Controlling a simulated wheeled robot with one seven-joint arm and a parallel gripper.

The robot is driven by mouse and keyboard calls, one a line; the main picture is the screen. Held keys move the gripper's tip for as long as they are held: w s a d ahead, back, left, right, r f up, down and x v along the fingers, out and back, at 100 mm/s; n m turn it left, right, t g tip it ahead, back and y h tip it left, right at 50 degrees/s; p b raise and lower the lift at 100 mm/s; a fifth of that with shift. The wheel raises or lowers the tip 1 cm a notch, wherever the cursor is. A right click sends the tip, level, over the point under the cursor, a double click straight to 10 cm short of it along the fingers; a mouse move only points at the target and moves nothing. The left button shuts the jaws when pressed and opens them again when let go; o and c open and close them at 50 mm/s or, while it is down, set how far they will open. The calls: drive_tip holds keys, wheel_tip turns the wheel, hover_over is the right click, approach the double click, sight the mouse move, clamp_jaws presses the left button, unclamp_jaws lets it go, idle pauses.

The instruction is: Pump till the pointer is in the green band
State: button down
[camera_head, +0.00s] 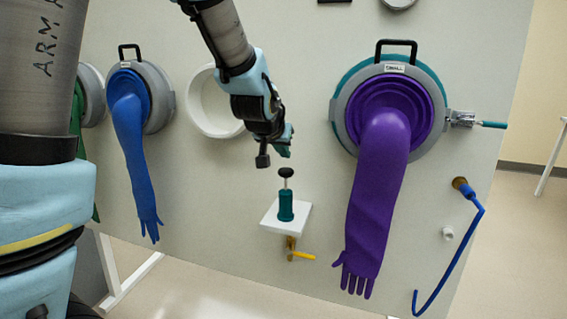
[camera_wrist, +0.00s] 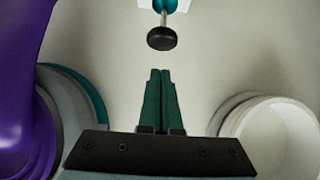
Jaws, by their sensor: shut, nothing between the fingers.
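A small hand pump with a teal body (camera_head: 286,207) stands upright on a white shelf (camera_head: 270,222) fixed to the panel. Its black knob (camera_head: 286,172) sits on top of a thin rod that shows above the body. The knob also shows in the wrist view (camera_wrist: 161,38), just beyond my fingertips. My gripper (camera_head: 286,148) is above the pump, its teal fingers closed together and empty; they also show in the wrist view (camera_wrist: 160,72). A gap separates the fingertips from the knob. I cannot make out a gauge, pointer or green band in either view.
A purple glove (camera_head: 378,200) hangs from a port right of the pump, and a blue glove (camera_head: 130,140) hangs at the left. An empty white ring port (camera_head: 205,118) is behind my arm. A yellow handle (camera_head: 303,256) sticks out under the shelf. A blue hose (camera_head: 462,245) hangs at the right.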

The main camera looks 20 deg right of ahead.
sight(283, 176)
drive_tip(key=shift+s+f+p, duration=0.1)
drive_tip(key=shift+f+p, duration=0.3)
drive_tip(key=shift+f, duration=1.2)
drive_tip(key=shift+a+f, duration=0.1)
drive_tip(key=shift+f, duration=0.05)
wheel_tip(283, 176, down, 4)
drive_tip(key=b, duration=0.4)
drive_tip(key=shift+f, duration=0.25)
